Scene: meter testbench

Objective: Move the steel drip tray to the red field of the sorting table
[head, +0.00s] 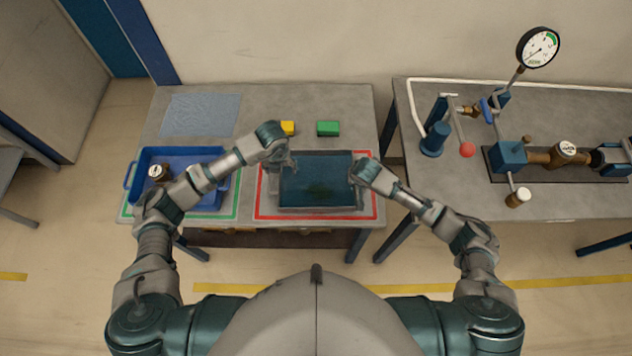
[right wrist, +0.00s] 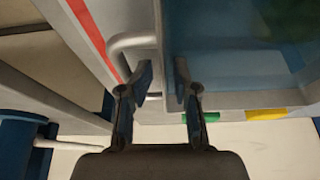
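The steel drip tray (head: 318,208) has a grey rim and a dark blue-green inside. It sits within the red-outlined field (head: 372,205) of the sorting table (head: 250,112). My left gripper (head: 284,163) is at the tray's upper left side, its fingers looking spread. My right gripper (head: 355,172) is at the tray's right side. In the right wrist view, my right gripper (right wrist: 164,75) has its fingers apart beside the tray wall (right wrist: 230,85) and a grey loop handle (right wrist: 125,40). Whether either gripper touches the tray cannot be told.
A blue bin (head: 150,155) with a brass meter (head: 158,173) stands in the green-outlined field (head: 237,205). A bench (head: 405,110) with a gauge (head: 538,47) and pipework stands right, across a gap.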

